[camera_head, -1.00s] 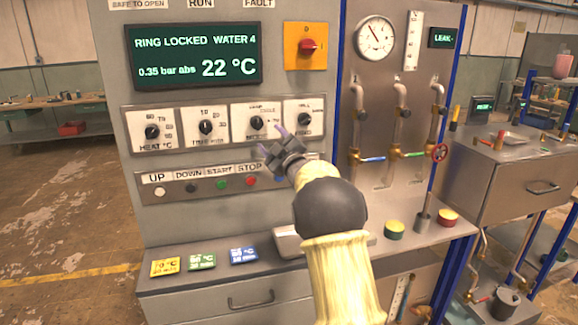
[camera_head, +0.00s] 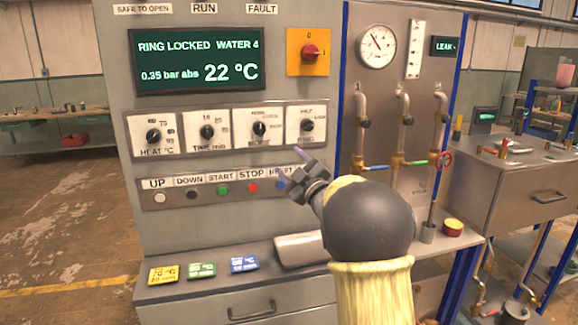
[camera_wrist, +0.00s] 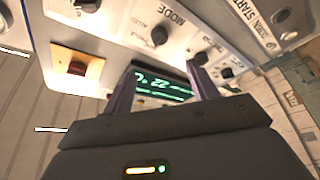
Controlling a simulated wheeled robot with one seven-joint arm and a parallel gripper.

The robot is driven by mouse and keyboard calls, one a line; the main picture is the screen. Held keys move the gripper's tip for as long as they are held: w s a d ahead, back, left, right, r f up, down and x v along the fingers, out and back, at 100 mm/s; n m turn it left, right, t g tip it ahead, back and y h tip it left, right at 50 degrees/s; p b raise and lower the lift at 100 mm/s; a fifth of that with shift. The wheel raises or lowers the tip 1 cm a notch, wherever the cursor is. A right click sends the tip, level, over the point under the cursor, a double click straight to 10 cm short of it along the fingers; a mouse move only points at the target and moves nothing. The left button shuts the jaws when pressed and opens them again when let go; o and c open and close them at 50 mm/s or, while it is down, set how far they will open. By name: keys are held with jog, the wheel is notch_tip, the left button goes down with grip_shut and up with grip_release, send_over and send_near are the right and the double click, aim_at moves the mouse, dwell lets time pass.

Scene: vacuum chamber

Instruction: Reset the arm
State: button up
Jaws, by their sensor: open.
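My gripper (camera_head: 290,164) is open and empty in front of the control panel (camera_head: 110,160), just below the rightmost knob and near the right end of the button row. My arm hides part of the ledge and pipework behind it. In the wrist view, the two purple fingers of my gripper (camera_wrist: 160,90) stand apart with nothing between them. The green-lit display (camera_wrist: 150,84) shows beyond them, seen tilted. In the head view the display (camera_head: 200,60) reads ring locked, water 4, 0.35 bar abs and 22 °C.
Several black knobs (camera_head: 259,129) and a button row with a red button (camera_head: 252,188) face me closely. Yellow, green and blue cards (camera_head: 244,264) lie on the ledge. A metal cabinet (camera_head: 500,185) stands further right. Floor at left is open.

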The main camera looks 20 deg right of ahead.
jog(key=s+f+m+g+h+p, duration=0.4)
jog(key=s+f+m+g+h, duration=0.45)
jog(key=s+f, duration=0.5)
jog(key=s+a+f+m+g, duration=0.1)
jog(key=s+a+f+g, duration=0.1)
jog(key=s, duration=0.5)
jog(key=s+a+f+m+g+y+p, duration=0.1)
jog(key=s+f+m+g, duration=0.1)
jog(key=s, duration=0.5)
jog(key=s+a+f+m+g+y+p, duration=0.1)
jog(key=s+f+g, duration=0.3)
jog(key=s, duration=0.4)
jog(key=shift+a+f+g, duration=0.25)
jog(key=shift+a+g, duration=0.2)
jog(key=shift+a, duration=0.35)
jog(key=shift+s+m, duration=0.1)
jog(key=shift+m, duration=0.15)
